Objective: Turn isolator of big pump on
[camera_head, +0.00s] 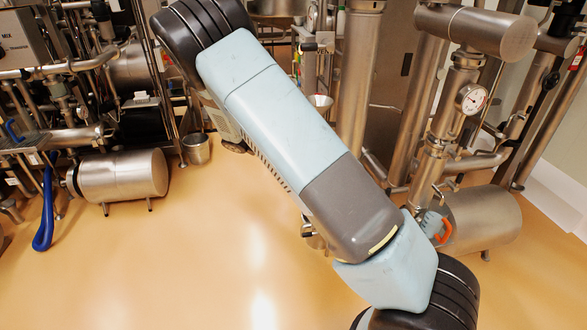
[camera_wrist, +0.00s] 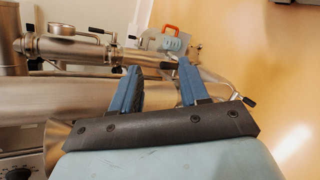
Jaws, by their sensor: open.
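My gripper (camera_wrist: 159,64) is open, with two blue fingers apart and nothing held between them. In the head view, one steel cylinder (camera_head: 122,175) lies low at the left and another (camera_head: 485,218) at the right; I cannot tell which is the big pump. My gripper is outside the head view.
A grey item with an orange handle (camera_head: 445,231) is by the right cylinder; it also shows in the wrist view (camera_wrist: 172,30). A gauge (camera_head: 471,98) sits on the right pipework. A bucket (camera_head: 196,148) stands at left. The orange floor (camera_head: 190,260) is open in front.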

